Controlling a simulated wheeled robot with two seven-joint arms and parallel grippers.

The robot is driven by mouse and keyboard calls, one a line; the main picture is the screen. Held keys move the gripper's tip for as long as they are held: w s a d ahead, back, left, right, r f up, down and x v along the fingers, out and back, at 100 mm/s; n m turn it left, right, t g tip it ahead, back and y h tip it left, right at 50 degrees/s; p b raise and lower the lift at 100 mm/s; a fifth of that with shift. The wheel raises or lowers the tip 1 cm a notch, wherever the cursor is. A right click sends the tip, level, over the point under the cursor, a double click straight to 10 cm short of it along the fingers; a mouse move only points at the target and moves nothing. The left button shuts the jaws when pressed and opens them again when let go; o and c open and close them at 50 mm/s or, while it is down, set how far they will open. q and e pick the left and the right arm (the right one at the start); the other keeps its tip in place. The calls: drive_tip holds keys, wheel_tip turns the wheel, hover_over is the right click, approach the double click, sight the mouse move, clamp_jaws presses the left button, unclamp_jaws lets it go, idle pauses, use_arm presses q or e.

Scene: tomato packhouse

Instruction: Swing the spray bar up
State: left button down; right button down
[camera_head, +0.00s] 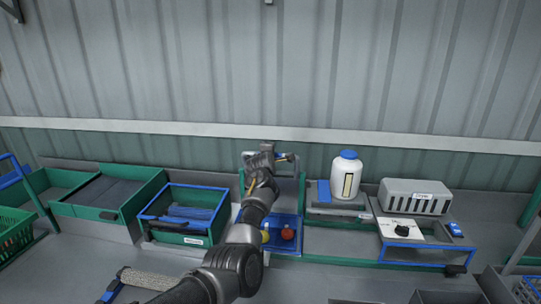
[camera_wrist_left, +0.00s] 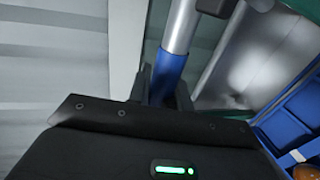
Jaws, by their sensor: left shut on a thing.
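The spray bar (camera_wrist_left: 182,27) is a silver tube with a blue sleeve (camera_wrist_left: 167,76) in the left wrist view. My left gripper (camera_wrist_left: 161,92) is shut on the blue sleeve, with a dark finger on each side. In the head view my left gripper (camera_head: 263,160) is at the station in the middle of the bench. A short part of the bar (camera_head: 284,158) shows just right of it; my gripper and arm hide the rest. Below is a blue tray (camera_head: 284,249) with a red tomato (camera_head: 288,233) and something yellow. My right gripper is not in view.
A white bottle with a blue cap (camera_head: 346,179) and a grey slotted box (camera_head: 414,198) stand to the right. A green bin with a blue rim (camera_head: 184,233) is to the left. The wall is close behind.

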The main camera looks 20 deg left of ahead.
use_arm(q)
drive_tip(key=shift+s+f, duration=0.1)
drive_tip(key=shift+f, duration=0.4)
drive_tip(key=c, duration=1.6)
unclamp_jaws()
drive_tip(key=shift+o, duration=1.6)
drive_tip(key=shift+w, duration=0.3)
drive_tip(key=b+v, duration=0.2)
drive_tip(key=v, duration=0.8)
drive_tip(key=shift+s+b, duration=0.35)
drive_tip(key=shift+s, duration=0.05)
drive_tip(key=shift+d+r, duration=0.1)
